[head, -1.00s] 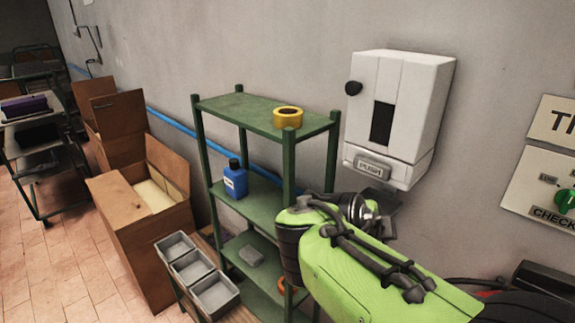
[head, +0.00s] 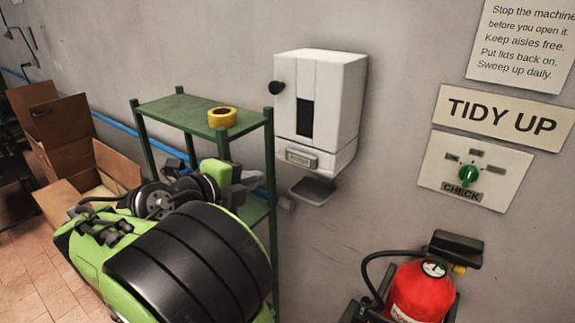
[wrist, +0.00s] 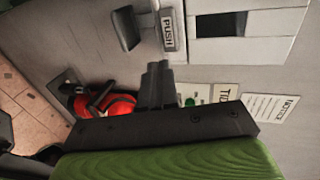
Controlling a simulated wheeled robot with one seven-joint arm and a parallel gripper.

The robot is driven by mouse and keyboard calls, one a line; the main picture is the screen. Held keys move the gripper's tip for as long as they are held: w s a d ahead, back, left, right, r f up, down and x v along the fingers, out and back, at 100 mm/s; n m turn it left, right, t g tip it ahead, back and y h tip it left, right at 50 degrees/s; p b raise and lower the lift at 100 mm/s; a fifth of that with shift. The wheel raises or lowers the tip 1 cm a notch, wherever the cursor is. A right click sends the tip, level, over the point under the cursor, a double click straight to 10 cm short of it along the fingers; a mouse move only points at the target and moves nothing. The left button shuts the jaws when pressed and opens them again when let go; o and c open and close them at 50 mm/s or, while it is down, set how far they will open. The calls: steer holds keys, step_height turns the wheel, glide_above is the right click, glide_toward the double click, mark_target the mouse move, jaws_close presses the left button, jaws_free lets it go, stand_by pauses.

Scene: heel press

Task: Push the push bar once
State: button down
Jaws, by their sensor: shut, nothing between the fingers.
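The push bar (head: 301,158) is a grey plate marked PUSH, low on the front of a white wall dispenser (head: 322,95). It also shows in the wrist view (wrist: 167,30), turned sideways near the top. My gripper (wrist: 157,66) is shut and empty, its dark fingertips together just below the bar in that picture. A grey drip tray (head: 313,190) sits under the dispenser and shows left of the bar in the wrist view (wrist: 126,28).
A green shelf (head: 180,108) with yellow tape (head: 222,117) stands left of the dispenser, partly behind my arm. A red extinguisher (head: 422,292) is at lower right. A CHECK dial panel (head: 475,170) and signs are on the right wall. Cardboard boxes (head: 60,130) stand at far left.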

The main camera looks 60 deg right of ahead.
mark_target(300, 160)
steer(key=x, duration=0.9)
steer(key=r+x, duration=0.1)
steer(key=x, duration=0.3)
steer(key=shift+s+d+p, duration=0.1)
steer(key=shift+d+p, duration=0.2)
steer(key=shift+d, duration=0.1)
steer(key=shift+f, duration=0.1)
steer(key=shift+s+d+f+b, duration=0.1)
steer(key=shift+d+b, duration=0.25)
steer(key=shift+b, duration=0.25)
steer(key=shift+s+d+f+b, duration=0.1)
steer(key=shift+d+b, duration=0.25)
steer(key=shift+b, duration=0.2)
steer(key=shift+r, duration=0.35)
